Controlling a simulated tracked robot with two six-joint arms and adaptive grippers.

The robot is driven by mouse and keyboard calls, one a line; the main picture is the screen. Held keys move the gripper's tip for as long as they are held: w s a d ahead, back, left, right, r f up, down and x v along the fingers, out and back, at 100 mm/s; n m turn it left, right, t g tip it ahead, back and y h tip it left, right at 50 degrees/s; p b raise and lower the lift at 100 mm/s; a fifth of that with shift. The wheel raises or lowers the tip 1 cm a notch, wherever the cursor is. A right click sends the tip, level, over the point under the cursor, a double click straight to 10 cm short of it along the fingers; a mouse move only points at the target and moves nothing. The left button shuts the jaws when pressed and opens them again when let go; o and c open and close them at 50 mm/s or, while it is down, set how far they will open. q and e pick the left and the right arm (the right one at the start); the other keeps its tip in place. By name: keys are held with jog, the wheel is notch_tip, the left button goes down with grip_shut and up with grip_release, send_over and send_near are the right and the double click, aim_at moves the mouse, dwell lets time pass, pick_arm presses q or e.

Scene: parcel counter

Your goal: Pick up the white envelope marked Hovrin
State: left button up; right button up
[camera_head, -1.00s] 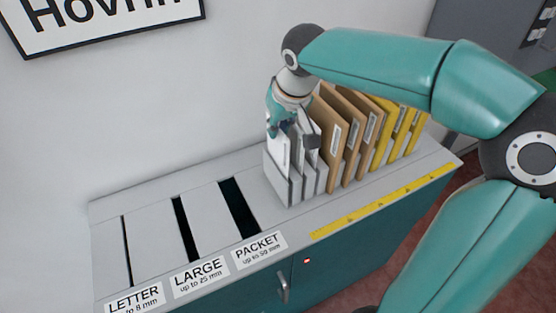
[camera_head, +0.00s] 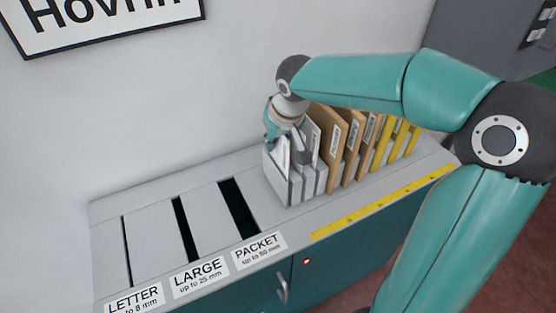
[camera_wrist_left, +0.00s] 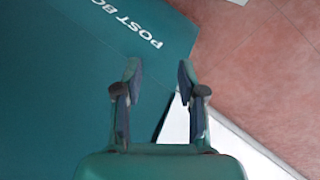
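White envelopes (camera_head: 278,183) stand upright at the left end of a row on the counter. My right gripper (camera_head: 286,151) is over the front ones from above, its fingers spread either side of the top of white paper. It looks open; whether a finger touches an envelope I cannot tell. The gripper and wrist hide part of the envelopes, and I cannot read a name on any of them. My left gripper (camera_wrist_left: 159,78) is open and empty in the left wrist view, beside a teal panel lettered POST BO.
Brown envelopes (camera_head: 329,138) and yellow ones (camera_head: 383,143) stand right of the white ones. The counter top (camera_head: 145,203) has three dark slots labelled LETTER, LARGE and PACKET. A partly cropped sign (camera_head: 105,22) reading Hovrin hangs on the wall. A yellow ruler strip (camera_head: 380,202) runs along the front.

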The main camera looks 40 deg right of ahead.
jog(key=shift+f, duration=0.2)
jog(key=shift+c, duration=0.3)
grip_shut()
jog(key=shift+r, duration=0.15)
